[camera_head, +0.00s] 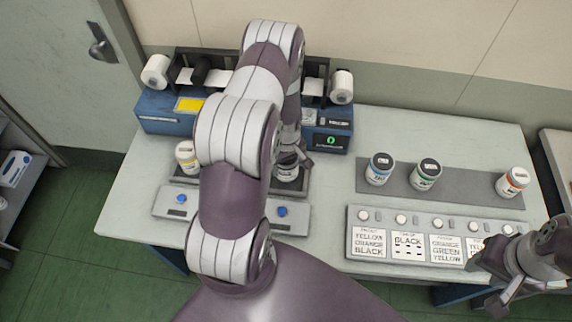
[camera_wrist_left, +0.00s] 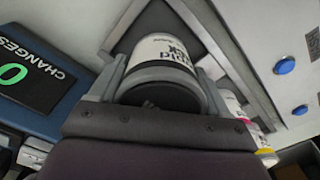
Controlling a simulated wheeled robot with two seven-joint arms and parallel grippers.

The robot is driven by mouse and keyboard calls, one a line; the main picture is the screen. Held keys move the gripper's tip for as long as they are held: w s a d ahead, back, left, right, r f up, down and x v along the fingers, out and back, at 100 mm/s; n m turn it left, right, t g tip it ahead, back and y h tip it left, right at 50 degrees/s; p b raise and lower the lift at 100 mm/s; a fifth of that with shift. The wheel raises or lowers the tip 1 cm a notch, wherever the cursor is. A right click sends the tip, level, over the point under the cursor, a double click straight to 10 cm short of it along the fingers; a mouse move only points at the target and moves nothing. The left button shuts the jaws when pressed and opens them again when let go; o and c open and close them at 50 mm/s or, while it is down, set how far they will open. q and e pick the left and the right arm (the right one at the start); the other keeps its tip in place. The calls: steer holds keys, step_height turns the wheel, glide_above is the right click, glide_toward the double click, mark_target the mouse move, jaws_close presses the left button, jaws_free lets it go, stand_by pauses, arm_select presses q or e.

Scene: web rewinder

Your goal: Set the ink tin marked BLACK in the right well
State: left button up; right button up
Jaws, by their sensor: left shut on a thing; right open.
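My left gripper (camera_head: 290,160) is shut on a white tin with a dark lid, the black ink tin (camera_head: 286,174), at the right well (camera_head: 304,184) of the machine's front. In the left wrist view the tin (camera_wrist_left: 165,55) sits between the fingers (camera_wrist_left: 160,85), its label partly readable and ending in "CK". It is over or in the dark square well (camera_wrist_left: 232,62); I cannot tell whether it rests on the bottom. My right gripper (camera_head: 505,285) is open and empty at the lower right. My left arm hides the middle of the machine.
A yellow-banded tin (camera_head: 187,156) stands at the left well. Blue (camera_head: 379,169), green (camera_head: 426,174) and orange (camera_head: 512,182) tins stand on a grey mat (camera_head: 465,187). A card panel (camera_head: 384,217) lies in front. The display (camera_wrist_left: 32,75) reads CHANGES 0. Blue buttons (camera_head: 282,211) face the front.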

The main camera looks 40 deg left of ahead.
arm_select(q)
step_height(320, 180, down, 2)
steer(key=shift+w+d+f, duration=0.1)
steer(key=shift+d+f, duration=0.05)
steer(key=shift+f, duration=0.2)
